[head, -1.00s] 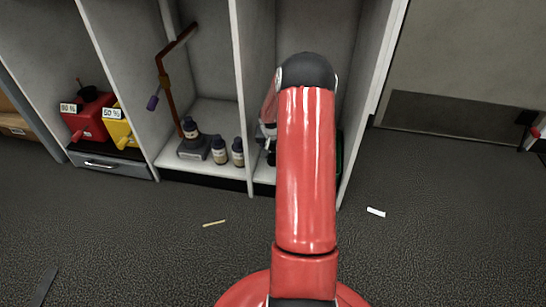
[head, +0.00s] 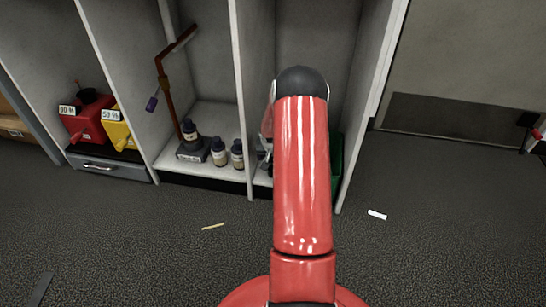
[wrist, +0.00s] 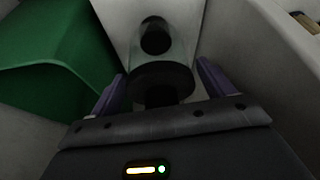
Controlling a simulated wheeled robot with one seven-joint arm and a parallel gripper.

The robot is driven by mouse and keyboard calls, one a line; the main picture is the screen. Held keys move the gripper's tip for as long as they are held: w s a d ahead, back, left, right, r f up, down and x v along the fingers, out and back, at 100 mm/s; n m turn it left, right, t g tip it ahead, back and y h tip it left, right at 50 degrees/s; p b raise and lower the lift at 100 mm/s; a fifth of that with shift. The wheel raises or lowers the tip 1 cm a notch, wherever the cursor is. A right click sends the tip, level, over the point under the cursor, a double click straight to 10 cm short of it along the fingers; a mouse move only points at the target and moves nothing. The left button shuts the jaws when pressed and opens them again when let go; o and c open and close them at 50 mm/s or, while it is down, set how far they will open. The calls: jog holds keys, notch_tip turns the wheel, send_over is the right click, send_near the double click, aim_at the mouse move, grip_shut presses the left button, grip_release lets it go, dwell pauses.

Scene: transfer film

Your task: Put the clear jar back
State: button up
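The clear jar (wrist: 150,60) shows in the wrist view as a see-through body with a broad dark disc at its near end. A smaller dark round shape (wrist: 155,36) shows beyond the disc. My gripper (wrist: 160,72) has its two purple fingers wide apart, one on each side of the disc. Only thin dark gaps, if any, separate fingers and disc, so I cannot tell whether they touch it. In the head view my red arm hides the jar and most of the gripper, which is inside the right compartment.
A green bin (wrist: 55,65) stands close on the left in the wrist view, with pale compartment walls around. In the head view the neighbouring compartment holds dark bottles (head: 219,152) and a brown jointed stand (head: 163,75). Red (head: 90,120) and yellow containers stand further left.

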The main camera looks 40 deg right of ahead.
jog(key=shift+a+r, duration=0.1)
jog(key=shift+r, duration=0.4)
jog(key=p+v, duration=0.2)
jog(key=v, duration=0.9)
jog(key=shift+s+p, duration=0.2)
jog(key=shift+p, duration=0.1)
